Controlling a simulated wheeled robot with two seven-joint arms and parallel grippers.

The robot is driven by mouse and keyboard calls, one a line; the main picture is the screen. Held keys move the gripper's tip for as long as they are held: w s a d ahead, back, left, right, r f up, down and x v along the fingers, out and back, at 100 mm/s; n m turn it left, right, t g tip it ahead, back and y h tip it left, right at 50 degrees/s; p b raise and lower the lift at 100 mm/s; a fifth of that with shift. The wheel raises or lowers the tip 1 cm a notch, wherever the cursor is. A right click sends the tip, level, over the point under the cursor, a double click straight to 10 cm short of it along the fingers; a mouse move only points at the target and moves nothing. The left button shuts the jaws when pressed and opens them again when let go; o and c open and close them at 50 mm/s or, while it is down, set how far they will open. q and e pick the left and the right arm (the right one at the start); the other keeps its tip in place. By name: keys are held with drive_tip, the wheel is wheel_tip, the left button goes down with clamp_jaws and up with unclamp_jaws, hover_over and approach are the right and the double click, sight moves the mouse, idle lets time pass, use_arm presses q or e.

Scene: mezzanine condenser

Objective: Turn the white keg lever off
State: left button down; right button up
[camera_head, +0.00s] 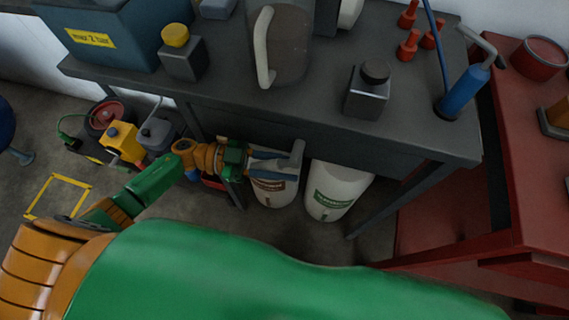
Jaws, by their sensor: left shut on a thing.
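Two white kegs stand on the floor under the dark table. The left keg (272,192) has a brown label, and the right keg (338,192) has a green label. My left gripper (280,160) reaches in from the left, at the top of the left keg, just below the table's front edge. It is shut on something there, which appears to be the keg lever. The jaws and the keg top overlap in this view, so the lever's shape and angle are not clear. My right gripper is not in view.
The dark table (420,130) overhangs the kegs and carries a blue pump (463,92), red pieces (408,46) and a dark square bottle (367,92). A red bench (530,200) stands at right. A yellow canister (123,140) stands on the floor at left.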

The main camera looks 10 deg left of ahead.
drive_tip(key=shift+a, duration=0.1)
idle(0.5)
